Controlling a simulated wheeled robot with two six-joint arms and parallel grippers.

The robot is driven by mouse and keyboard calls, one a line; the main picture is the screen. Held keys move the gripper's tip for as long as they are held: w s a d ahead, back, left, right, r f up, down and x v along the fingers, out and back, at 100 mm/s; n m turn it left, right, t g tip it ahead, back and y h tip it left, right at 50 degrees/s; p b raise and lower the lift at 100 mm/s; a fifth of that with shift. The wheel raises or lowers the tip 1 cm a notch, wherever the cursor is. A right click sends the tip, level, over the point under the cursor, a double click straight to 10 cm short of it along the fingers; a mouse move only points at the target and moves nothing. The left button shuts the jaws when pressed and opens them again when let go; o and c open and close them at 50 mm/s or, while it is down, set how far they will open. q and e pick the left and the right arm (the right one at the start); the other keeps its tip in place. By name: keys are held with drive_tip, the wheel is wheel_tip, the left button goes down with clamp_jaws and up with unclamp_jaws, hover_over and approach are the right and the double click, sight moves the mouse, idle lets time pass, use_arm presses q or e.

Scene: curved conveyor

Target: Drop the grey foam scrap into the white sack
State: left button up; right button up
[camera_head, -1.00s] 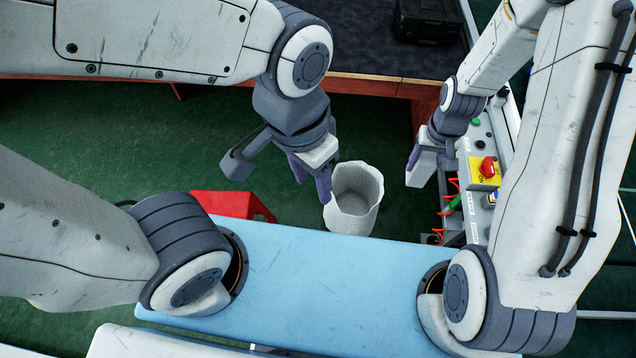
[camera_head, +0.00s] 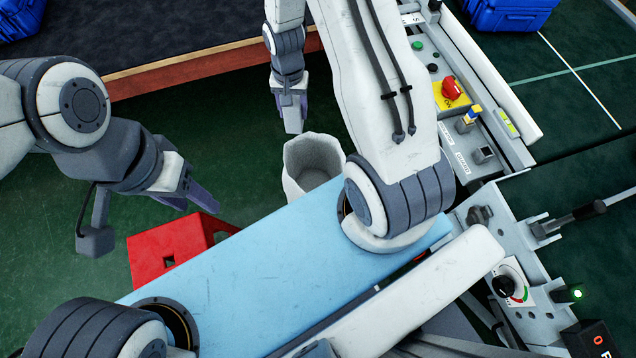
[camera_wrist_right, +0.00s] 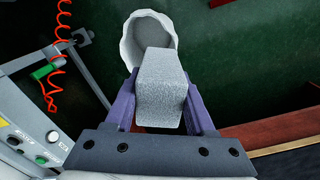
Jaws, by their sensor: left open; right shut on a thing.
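The white sack (camera_head: 300,186) stands open on the green floor, past the far edge of my light blue platform. In the right wrist view its mouth (camera_wrist_right: 130,38) lies beyond the foam, which overlaps its near rim. The grey foam scrap (camera_wrist_right: 163,88) is a pale speckled block between the purple fingers of my right gripper (camera_wrist_right: 160,108), shut on it. My left gripper (camera_head: 196,196) is open and empty, left of the sack.
A red step stool (camera_head: 172,245) stands left of the sack, just below my left gripper. A control panel with a red emergency button (camera_head: 452,89) is at the right. A dark, wood-edged table (camera_head: 200,65) is behind. Blue cases sit at the back. Green floor between is clear.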

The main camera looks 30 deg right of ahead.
drive_tip(key=w+d+f+m+b, duration=0.1)
drive_tip(key=d+f+m+b, duration=0.2)
drive_tip(key=f+b, duration=0.8)
drive_tip(key=w+d+f+m+b, duration=0.1)
drive_tip(key=d+f+m+b, duration=0.2)
drive_tip(key=f+m+b, duration=0.4)
drive_tip(key=w+d+f+m+b, duration=0.1)
drive_tip(key=d+f+m+b, duration=0.2)
drive_tip(key=f+b, duration=1.2)
wheel_tip(320, 180, down, 6)
drive_tip(key=shift+d+f+m+b, duration=0.1)
drive_tip(key=shift+d+m+b, duration=0.25)
drive_tip(key=shift+m, duration=0.65)
drive_tip(key=shift+a, duration=0.1)
drive_tip(key=o, duration=1.4)
wheel_tip(320, 180, up, 11)
drive_tip(key=p, duration=0.4)
drive_tip(key=shift+f, duration=0.15)
